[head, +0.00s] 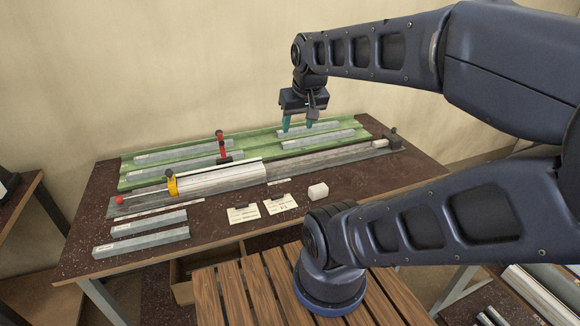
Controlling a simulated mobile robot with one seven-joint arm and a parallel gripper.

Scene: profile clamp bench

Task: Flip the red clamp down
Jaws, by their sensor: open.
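The red clamp (222,149) stands on the bench behind the long rail, left of the middle. Its red handle points upward and has a black top. My gripper (298,128) hangs above the right part of the green tray, well to the right of the red clamp and apart from it. Its teal fingers point down and are open, with nothing seen between them. The fingertips are close to a grey profile bar (294,129); I cannot tell whether they touch it.
A yellow clamp (172,183) stands upright at the front left of the rail, near a red knob (119,200). Grey bars lie in the green tray (195,143) and on the front left of the bench (85,235). Label cards (279,204) and a white block (318,191) lie in front.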

